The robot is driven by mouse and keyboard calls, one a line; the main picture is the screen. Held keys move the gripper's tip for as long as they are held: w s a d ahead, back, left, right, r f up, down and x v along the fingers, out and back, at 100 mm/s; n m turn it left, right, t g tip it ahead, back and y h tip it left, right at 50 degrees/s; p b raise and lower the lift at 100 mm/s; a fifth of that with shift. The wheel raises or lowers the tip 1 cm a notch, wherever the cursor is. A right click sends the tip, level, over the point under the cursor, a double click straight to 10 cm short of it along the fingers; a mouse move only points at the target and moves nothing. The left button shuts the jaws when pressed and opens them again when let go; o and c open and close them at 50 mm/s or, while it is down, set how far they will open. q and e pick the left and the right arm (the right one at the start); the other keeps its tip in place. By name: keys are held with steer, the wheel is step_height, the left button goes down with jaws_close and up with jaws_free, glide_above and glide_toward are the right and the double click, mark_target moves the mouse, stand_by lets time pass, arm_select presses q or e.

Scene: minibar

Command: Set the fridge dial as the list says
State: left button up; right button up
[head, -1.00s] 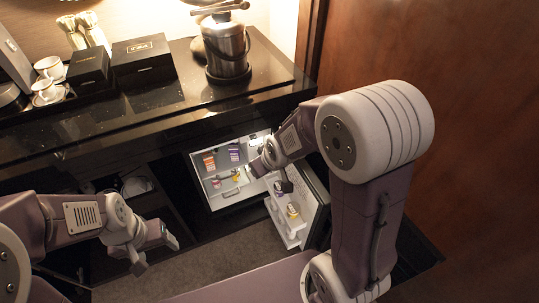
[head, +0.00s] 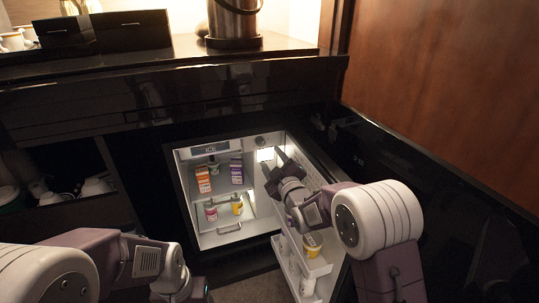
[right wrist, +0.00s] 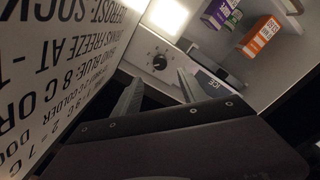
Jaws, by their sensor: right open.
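The fridge dial (right wrist: 160,60) is a small dark round knob with marks around it, in the right wrist view. In the head view the dial (head: 261,141) sits at the top right inside the open fridge. The list (right wrist: 55,80) is dark print on a white panel, upside down and cut off at the frame edge; "8 C" and "COLDER" can be read. My right gripper (head: 272,160) is open inside the fridge, just short of the dial; its fingers (right wrist: 160,92) are apart and empty. My left gripper (head: 195,290) is at the bottom edge, its jaws unclear.
Orange (head: 203,180) and purple (head: 237,171) boxes stand on the upper shelf. Pink (head: 211,211) and yellow (head: 237,205) containers stand below. A lit lamp (right wrist: 167,15) is near the dial, an ICE label (right wrist: 213,86) beside it. The open door's shelves (head: 308,262) are at right.

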mark_target(262, 144)
steer(key=b+x, duration=0.2)
steer(key=x, duration=0.6)
steer(key=shift+f, duration=0.2)
steer(key=shift+w+a+r, duration=0.15)
steer(key=shift+w, duration=0.3)
jaws_close()
